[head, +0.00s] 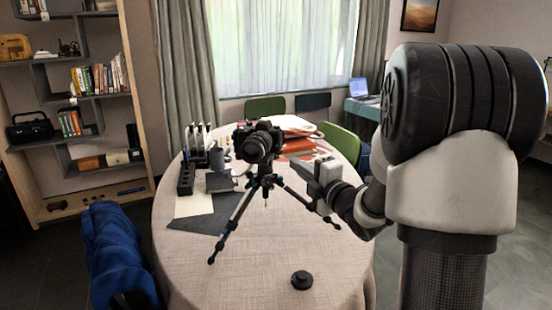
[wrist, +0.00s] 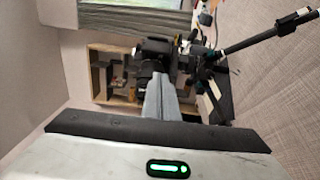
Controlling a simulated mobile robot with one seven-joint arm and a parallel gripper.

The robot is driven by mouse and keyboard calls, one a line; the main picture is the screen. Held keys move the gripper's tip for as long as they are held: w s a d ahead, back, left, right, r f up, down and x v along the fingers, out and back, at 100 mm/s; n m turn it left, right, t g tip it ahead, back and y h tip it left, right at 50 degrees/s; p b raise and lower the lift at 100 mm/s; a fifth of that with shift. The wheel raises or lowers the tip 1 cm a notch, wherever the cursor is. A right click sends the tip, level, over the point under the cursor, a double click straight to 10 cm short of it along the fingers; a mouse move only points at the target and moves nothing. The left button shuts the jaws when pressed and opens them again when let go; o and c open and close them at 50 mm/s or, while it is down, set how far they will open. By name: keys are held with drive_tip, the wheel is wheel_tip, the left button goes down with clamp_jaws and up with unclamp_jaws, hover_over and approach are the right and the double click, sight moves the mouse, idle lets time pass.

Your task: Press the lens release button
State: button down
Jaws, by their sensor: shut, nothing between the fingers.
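The black camera (head: 258,142) stands upright on a tripod (head: 265,184) on the round table (head: 270,255), its lens facing me. My gripper (head: 298,165) is to the right of the camera, at about its lower height, with its fingers pointing left towards it. In the wrist view my gripper's fingers (wrist: 160,85) are together and empty, with the dark camera (wrist: 155,48) just beyond their tips. I cannot tell whether they touch it. The lens release button is too small to make out in either view.
A black round cap-like object (head: 302,280) lies near the table's front edge. Red folders (head: 298,145) lie behind. The tripod legs spread widely; the front tabletop is mostly clear.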

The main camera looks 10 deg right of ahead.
sight(277, 147)
drive_tip(key=shift+w, duration=0.1)
drive_tip(key=x, duration=0.9)
drive_tip(key=shift+w, duration=0.35)
drive_tip(key=shift+a, duration=0.15)
